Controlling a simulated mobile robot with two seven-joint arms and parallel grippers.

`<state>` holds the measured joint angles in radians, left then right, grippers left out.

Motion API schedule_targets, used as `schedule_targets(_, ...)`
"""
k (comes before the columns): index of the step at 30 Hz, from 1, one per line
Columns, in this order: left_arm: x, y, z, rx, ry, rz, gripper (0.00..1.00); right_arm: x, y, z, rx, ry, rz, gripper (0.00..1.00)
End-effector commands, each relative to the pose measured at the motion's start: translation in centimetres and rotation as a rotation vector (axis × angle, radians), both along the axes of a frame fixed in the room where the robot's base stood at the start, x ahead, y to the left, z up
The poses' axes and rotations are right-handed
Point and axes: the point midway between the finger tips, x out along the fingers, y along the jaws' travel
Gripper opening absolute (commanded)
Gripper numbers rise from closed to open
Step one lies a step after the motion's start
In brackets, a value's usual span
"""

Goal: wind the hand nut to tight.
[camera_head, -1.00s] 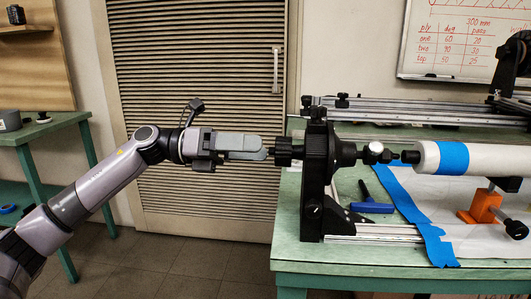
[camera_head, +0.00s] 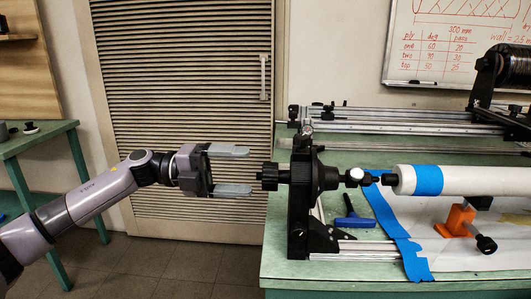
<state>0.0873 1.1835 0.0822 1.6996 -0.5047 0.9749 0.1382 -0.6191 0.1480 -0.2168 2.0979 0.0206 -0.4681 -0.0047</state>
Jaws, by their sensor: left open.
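The hand nut (camera_head: 269,176) is a black ribbed knob on the left side of the black upright headstock (camera_head: 302,190) at the table's left end. My left gripper (camera_head: 249,171) is open, its two grey fingers one above the other. The fingertips point right and end just short of the knob, with a small gap in the picture. Nothing is between the fingers. On the headstock's other side, a shaft joint (camera_head: 355,177) lines up with the white tube (camera_head: 470,181) that has a blue band. My right gripper is not in view.
The green table (camera_head: 285,246) carries rails (camera_head: 400,117) at the back. A blue-handled tool (camera_head: 354,217), blue tape (camera_head: 411,252) and an orange support (camera_head: 456,220) lie right of the headstock. A slatted door (camera_head: 180,80) stands behind my arm.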

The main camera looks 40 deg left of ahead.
Motion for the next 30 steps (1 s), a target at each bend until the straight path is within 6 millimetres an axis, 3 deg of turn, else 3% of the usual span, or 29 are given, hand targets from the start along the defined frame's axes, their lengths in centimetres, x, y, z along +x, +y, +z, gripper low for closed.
schedule_targets(1,0.1,0.0,1.2,-0.073,0.131,-0.002,0.81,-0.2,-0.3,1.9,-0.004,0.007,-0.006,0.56)
schedule_targets(6,0.0,-0.1,1.0,-0.338,0.591,-0.003,0.81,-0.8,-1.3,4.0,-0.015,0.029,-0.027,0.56)
schedule_targets(12,-0.4,0.1,0.3,-0.605,1.044,0.01,0.81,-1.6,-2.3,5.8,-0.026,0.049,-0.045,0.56)
schedule_targets(15,-0.7,0.1,-0.1,-0.69,1.184,0.017,0.81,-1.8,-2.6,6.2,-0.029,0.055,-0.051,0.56)
schedule_targets(23,-0.5,-0.4,-0.7,-0.757,1.288,0.018,0.81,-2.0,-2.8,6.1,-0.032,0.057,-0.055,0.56)
schedule_targets(30,1.0,-2.8,-0.5,-0.756,1.282,0.015,0.81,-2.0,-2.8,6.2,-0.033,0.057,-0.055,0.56)
